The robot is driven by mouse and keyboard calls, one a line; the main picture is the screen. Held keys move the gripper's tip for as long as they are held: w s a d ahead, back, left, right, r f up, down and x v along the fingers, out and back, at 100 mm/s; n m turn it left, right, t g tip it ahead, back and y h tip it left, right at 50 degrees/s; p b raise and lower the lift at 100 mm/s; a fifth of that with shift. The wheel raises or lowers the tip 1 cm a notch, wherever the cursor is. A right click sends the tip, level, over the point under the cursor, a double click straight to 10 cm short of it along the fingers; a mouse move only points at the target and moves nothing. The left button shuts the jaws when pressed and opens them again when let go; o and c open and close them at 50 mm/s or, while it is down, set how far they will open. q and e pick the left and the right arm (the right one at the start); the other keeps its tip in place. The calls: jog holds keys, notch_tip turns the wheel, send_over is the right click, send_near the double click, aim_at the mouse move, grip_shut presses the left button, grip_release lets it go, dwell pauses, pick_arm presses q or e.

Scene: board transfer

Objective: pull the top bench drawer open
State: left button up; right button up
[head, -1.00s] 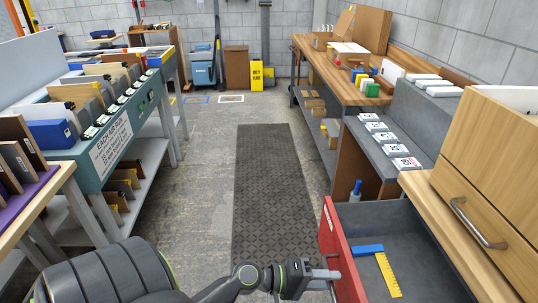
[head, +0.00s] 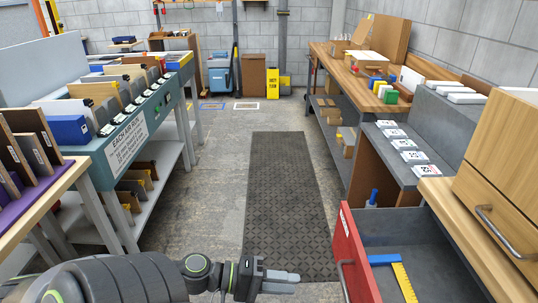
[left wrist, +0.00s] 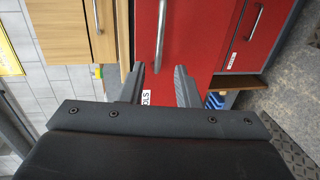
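The top bench drawer (head: 352,262) has a red front and a grey inside, and stands pulled out at the lower right of the head view. Its metal handle (head: 343,280) is on the red front and also shows in the left wrist view (left wrist: 162,38). A blue and yellow square (head: 403,284) lies in the drawer. My left gripper (head: 282,282) is to the left of the handle, apart from it. In the left wrist view its two fingers (left wrist: 160,86) are spread with nothing between them, facing the red front. My right gripper is not in view.
A wooden cabinet with a handle (head: 490,228) stands on the bench at right. A dark floor mat (head: 290,190) runs down the clear aisle. A rack (head: 122,142) of boards stands at left. Another red front (left wrist: 262,40) shows in the left wrist view.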

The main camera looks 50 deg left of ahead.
pick_arm(q)
jog(key=p+v, duration=0.1)
jog(key=v, duration=0.2)
jog(key=shift+s+a, duration=0.1)
dwell(0.5)
jog(key=s+a+f+m+g+y+p, duration=0.1)
jog(key=s+a+f+g+y+p, duration=0.3)
jog(key=f, duration=1)
jog(key=s+a+f+m+y+b, duration=0.1)
jog(key=a+f+y, duration=0.55)
jog(key=f, duration=0.65)
jog(key=s+d+f+m+g+p, duration=0.1)
jog(key=s+d+f+m+g, duration=0.2)
jog(key=s+d+f, duration=0.3)
jog(key=s+d+f+m+g+p, duration=0.1)
jog(key=s+d+f+m+g, duration=0.3)
jog(key=s+f, duration=0.7)
jog(key=shift+s+d+f+m, duration=0.2)
jog(key=shift+d+f+m, duration=0.25)
jog(key=shift+d, duration=0.75)
